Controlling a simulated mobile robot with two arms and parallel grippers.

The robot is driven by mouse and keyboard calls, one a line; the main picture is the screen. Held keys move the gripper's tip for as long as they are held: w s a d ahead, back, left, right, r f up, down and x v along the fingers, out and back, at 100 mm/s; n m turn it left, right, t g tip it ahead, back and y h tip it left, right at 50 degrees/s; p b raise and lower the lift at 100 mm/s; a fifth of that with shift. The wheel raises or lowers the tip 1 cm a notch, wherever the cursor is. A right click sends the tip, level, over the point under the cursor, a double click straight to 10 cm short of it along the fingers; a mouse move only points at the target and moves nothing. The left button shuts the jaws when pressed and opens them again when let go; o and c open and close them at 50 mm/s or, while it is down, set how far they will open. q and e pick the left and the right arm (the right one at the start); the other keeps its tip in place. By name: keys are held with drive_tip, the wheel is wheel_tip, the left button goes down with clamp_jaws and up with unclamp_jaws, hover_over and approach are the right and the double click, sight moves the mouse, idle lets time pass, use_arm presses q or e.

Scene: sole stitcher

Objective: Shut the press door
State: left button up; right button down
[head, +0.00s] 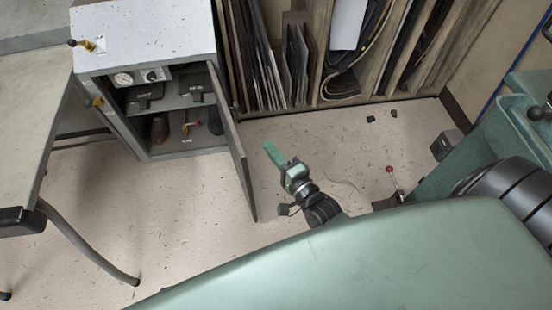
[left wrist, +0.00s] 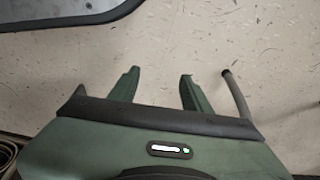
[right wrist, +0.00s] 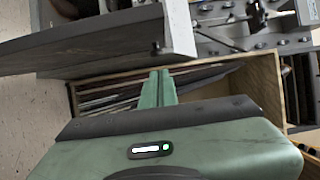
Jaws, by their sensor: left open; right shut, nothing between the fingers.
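The press (head: 145,38) is a grey cabinet with a speckled white top at the upper left of the head view. Its door (head: 238,150) is hinged at the cabinet's right side and stands wide open, swung out toward me. My right gripper (head: 272,152) is shut and empty, to the right of the door, on its outer side, with a visible gap. In the right wrist view its closed fingers (right wrist: 158,88) lie below a grey panel (right wrist: 95,42) that looks like the door. My left gripper (left wrist: 160,85) is open and empty over the floor; the head view does not show it.
A table (head: 30,120) with a curved metal leg (head: 95,255) stands at the left. A wooden rack (head: 330,95) of sheets stands behind the gripper. A green machine (head: 500,140) is at the right. Floor (head: 180,200) left of the door is clear.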

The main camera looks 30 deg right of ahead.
sight(239, 150)
use_arm(q)
drive_tip(key=shift+w+r, duration=0.2)
drive_tip(key=shift+r, duration=0.3)
drive_tip(key=shift+w+r, duration=0.15)
drive_tip(key=shift+r, duration=0.3)
use_arm(e)
drive_tip(key=w+a, duration=0.4)
drive_tip(key=shift+w+a, duration=0.15)
drive_tip(key=shift+a, duration=0.2)
